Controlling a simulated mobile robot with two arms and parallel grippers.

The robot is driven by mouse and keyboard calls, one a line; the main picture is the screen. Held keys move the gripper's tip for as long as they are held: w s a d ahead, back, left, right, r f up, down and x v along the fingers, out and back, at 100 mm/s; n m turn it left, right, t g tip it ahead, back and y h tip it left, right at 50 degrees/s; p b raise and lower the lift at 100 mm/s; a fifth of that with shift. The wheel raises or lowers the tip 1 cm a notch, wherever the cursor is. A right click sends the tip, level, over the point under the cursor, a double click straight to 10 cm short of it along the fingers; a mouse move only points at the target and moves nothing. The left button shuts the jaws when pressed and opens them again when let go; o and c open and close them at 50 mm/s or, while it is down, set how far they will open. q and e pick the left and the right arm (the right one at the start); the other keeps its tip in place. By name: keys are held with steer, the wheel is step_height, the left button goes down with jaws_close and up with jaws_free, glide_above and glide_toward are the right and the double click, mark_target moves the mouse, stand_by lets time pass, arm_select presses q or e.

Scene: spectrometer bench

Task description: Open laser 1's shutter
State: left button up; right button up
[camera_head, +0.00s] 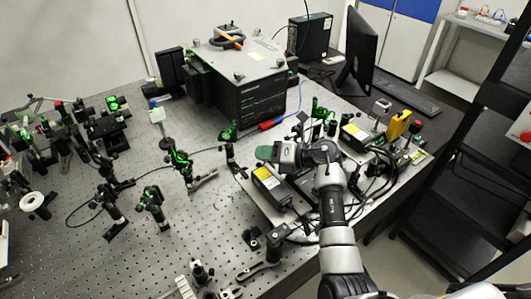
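My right arm reaches in from the bottom right, and its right gripper (278,153) hangs over the laser area of the bench. The fingers point left, close to a small green piece (263,153); I cannot tell whether they touch it or how far apart they are. A dark laser box (268,184) with a yellow label sits just below and left of the gripper. A second box with a yellow label (354,133) sits to the right, beyond the arm. I cannot read which one is laser 1. The shutter is not clearly distinguishable. My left gripper is out of view.
Green-lit optic mounts (181,158) stand on the perforated bench (205,215) to the left. A large black instrument (245,95) stands behind. Loose cables (377,180) lie right of my arm. A monitor (362,55) and a black shelf rack (455,210) are on the right.

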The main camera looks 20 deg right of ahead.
steer(key=shift+d+f+m+y+b, duration=0.15)
steer(key=shift+f+m+y+b, duration=0.15)
steer(key=shift+b, duration=0.25)
jaws_close()
steer(key=shift+f+m+y+b, duration=0.1)
steer(key=shift+m+y+b, duration=0.2)
steer(key=shift+m+b, duration=0.1)
steer(key=shift+y, duration=0.3)
steer(key=o, duration=0.5)
jaws_free()
steer(key=b+v, duration=0.3)
steer(key=v, duration=0.8)
